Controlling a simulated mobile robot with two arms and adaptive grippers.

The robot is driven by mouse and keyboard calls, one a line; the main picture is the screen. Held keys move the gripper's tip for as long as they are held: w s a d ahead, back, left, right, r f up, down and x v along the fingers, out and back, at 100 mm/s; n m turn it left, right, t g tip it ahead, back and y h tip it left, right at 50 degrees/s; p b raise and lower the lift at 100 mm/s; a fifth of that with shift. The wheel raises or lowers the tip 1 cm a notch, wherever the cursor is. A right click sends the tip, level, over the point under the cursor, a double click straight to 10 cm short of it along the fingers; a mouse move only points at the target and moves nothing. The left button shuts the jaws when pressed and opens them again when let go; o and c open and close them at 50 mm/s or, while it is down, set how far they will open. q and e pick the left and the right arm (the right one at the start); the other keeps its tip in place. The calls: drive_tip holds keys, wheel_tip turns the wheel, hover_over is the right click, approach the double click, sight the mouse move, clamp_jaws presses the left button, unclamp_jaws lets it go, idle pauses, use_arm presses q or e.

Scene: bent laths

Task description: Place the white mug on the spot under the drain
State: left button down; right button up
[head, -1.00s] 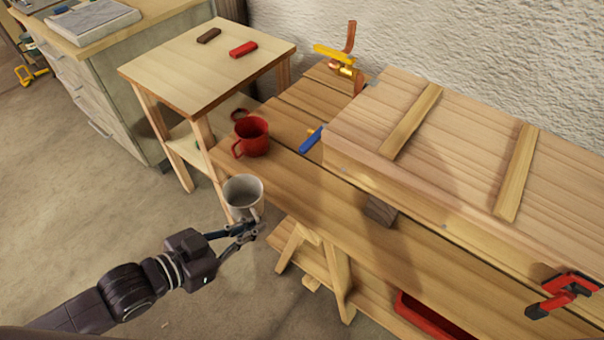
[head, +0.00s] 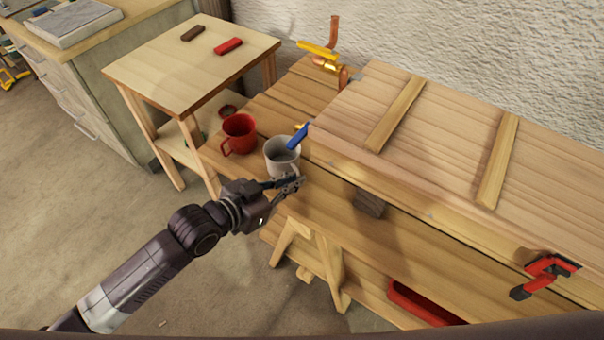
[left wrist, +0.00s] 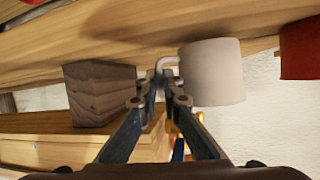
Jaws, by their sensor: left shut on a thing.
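The white mug (head: 281,160) is upright over the front part of the wooden bench (head: 335,205), right of the red mug (head: 239,133). My left gripper (head: 290,184) is shut on the mug's handle; in the left wrist view the fingertips (left wrist: 168,82) meet that handle, with the white mug (left wrist: 212,72) beside them. I cannot tell whether the mug's base touches the bench. A blue lever (head: 298,136), seemingly of the drain, shows just over the mug's rim at the end of the long wooden box (head: 420,140). The spot under the drain is not visible. My right gripper is not in view.
A dark wood block (head: 369,202) sits under the box, right of the mug. A copper pipe with a yellow-handled valve (head: 330,62) stands behind. A small table (head: 190,65) is at left. A red clamp (head: 548,272) grips the bench's right part.

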use_arm(q)
drive_tip(key=shift+w+d+r, duration=0.25)
drive_tip(key=shift+w+d, duration=0.8)
drive_tip(key=shift+w+d+f, duration=0.1)
drive_tip(key=shift+f, duration=0.85)
drive_tip(key=c, duration=2.6)
unclamp_jaws()
drive_tip(key=shift+f, duration=0.1)
drive_tip(key=o, duration=0.5)
